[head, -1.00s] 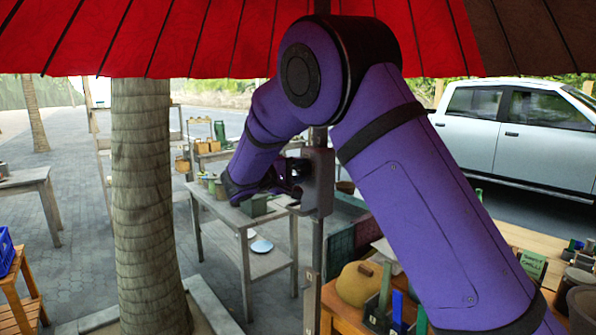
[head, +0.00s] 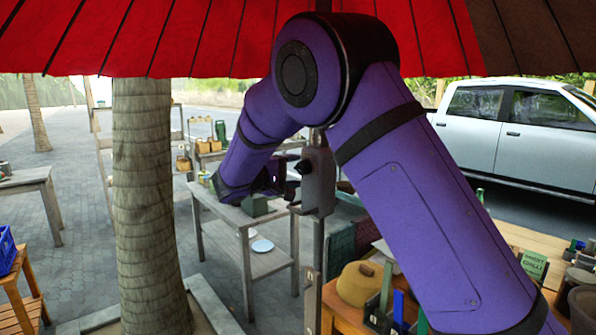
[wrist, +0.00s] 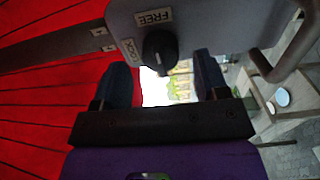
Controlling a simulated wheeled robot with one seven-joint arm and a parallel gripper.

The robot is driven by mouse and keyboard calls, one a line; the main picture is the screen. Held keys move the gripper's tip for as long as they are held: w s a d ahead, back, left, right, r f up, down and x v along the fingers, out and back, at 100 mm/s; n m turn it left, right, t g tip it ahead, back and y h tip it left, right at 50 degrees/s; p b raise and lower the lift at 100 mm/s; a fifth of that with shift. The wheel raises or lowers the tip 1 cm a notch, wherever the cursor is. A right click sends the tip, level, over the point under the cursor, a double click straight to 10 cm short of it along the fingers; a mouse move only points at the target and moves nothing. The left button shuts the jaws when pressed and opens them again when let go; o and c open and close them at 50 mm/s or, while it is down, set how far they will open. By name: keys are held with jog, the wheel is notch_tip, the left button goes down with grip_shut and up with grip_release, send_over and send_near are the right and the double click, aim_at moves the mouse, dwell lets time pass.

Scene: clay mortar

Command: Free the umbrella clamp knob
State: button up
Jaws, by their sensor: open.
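A grey clamp box (head: 318,182) sits on the umbrella pole (head: 318,245). Its black knob (head: 302,167) faces left, toward my gripper (head: 277,180), which is just left of it in the head view. In the wrist view the knob (wrist: 160,50) shows on the clamp face (wrist: 215,22), beside the labels FREE (wrist: 153,17) and LOCK (wrist: 128,52). I cannot tell clearly which label the knob points to. My gripper (wrist: 164,82) is open and empty, one finger on each side of the knob's line. I cannot tell whether either finger touches it.
The red umbrella canopy (head: 150,35) hangs overhead. A bent grey handle (wrist: 287,60) stands out from the clamp's right side in the wrist view. A palm trunk (head: 145,200) stands left of my arm. A grey table (head: 262,264) is behind the pole, and a stall with goods at lower right.

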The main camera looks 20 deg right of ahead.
jog(key=v, duration=0.8)
jog(key=shift+a, duration=0.2)
jog(key=shift+s, duration=0.15)
jog(key=s+d+r+m+g+y, duration=0.1)
jog(key=s+d+r+g+y, duration=0.2)
jog(key=s+d, duration=0.5)
jog(key=s+d+r+m+g+y, duration=0.1)
jog(key=s+d+g+y, duration=0.1)
jog(key=s+d+y, duration=0.5)
jog(key=s+d+f+m+t+y, duration=0.2)
jog(key=s+y, duration=0.4)
jog(key=s, duration=1.9)
jog(key=shift+s+t+y, duration=0.2)
jog(key=shift+t+y, duration=0.1)
jog(key=shift+t, duration=0.5)
